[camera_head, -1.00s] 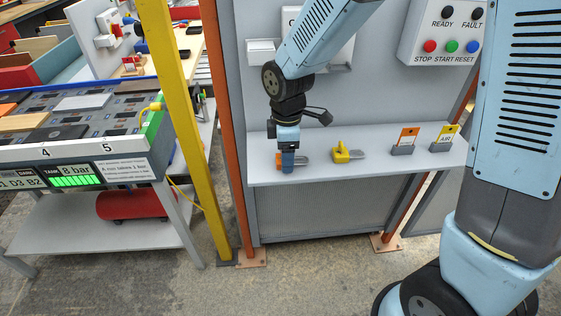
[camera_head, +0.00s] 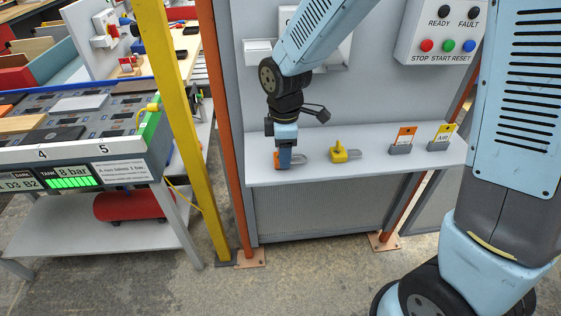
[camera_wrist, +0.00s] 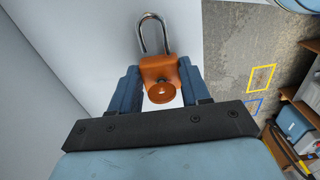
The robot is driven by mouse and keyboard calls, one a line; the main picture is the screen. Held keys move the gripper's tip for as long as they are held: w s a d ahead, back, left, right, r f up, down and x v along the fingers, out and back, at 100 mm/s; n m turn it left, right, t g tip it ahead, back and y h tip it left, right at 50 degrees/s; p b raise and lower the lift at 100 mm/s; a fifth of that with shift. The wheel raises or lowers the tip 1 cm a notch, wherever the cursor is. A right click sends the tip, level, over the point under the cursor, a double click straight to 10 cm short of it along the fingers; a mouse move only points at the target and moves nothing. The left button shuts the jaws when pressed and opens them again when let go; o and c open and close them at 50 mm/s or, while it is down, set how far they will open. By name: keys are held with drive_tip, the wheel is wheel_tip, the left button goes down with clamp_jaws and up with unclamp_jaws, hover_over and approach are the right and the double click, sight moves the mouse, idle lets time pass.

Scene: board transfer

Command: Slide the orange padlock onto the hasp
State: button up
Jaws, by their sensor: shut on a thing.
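The orange padlock (camera_wrist: 159,68) is between the two blue fingers of my gripper (camera_wrist: 158,88) in the wrist view. The jaws are shut on its body. Its open-looking metal shackle loop (camera_wrist: 154,32) points away from the gripper. In the head view my gripper (camera_head: 284,158) points down at the left part of the grey shelf, and part of the padlock (camera_head: 297,160) shows beside the fingers. I cannot tell whether the padlock still touches the shelf. I cannot make out the hasp in either view.
The grey shelf (camera_head: 370,168) also holds a yellow padlock (camera_head: 340,153), an orange tag (camera_head: 404,136) and a yellow AIR tag (camera_head: 443,133). A button box (camera_head: 440,30) is above. A yellow post (camera_head: 178,110) and an orange post (camera_head: 227,120) stand between shelf and left bench (camera_head: 75,152).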

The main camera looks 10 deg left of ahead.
drive_tip(key=shift+w+r, duration=0.1)
drive_tip(key=shift+r, duration=2.6)
